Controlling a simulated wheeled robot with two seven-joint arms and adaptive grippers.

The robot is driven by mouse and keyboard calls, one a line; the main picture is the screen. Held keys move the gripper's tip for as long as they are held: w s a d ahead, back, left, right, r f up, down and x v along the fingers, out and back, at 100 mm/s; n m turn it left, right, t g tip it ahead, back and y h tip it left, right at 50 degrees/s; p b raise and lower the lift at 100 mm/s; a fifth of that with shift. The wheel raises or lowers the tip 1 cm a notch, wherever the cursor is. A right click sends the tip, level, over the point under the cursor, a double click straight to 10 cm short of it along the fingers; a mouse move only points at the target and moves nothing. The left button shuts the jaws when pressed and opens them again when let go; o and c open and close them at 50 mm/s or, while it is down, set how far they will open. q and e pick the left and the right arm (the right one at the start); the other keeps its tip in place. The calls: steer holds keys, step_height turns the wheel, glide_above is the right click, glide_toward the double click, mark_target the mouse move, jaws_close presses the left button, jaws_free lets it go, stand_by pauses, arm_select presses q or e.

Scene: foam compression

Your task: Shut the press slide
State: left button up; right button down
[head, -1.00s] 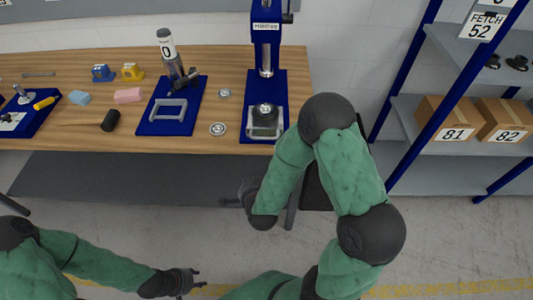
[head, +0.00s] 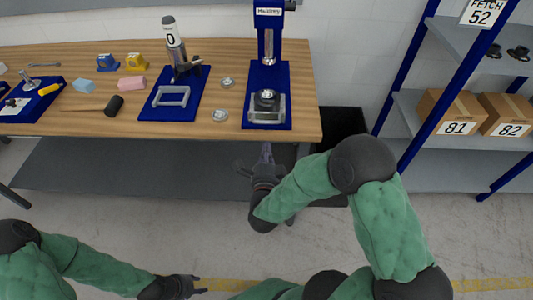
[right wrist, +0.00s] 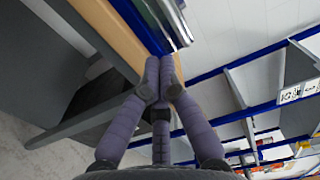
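The blue press (head: 268,45) stands at the right end of the table, with its metal ram pointing down. The grey metal slide (head: 266,114) sits low on the press's blue base, under the ram, with a round metal piece (head: 266,96) at it. How far the slide is out is hard to tell. My right gripper (head: 266,150) is in front of the table's front edge, below the press and apart from the slide. In the right wrist view its fingertips (right wrist: 159,75) are together, with nothing visible between them. My left gripper (head: 201,284) is low, away from the table, empty with fingers apart.
A blue fixture with a grey frame (head: 172,96) and two metal discs, one of them nearer the front (head: 219,115), lie left of the press. Pink (head: 132,83) and blue blocks lie further left. A shelf (head: 470,145) with boxes stands at the right. Floor before the table is clear.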

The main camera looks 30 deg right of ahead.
steer(key=b, duration=0.2)
glide_toward(267, 108)
steer(key=w+d+f, duration=0.2)
steer(key=f, duration=0.1)
steer(key=shift+w+d, duration=0.35)
steer(key=shift+w, duration=0.3)
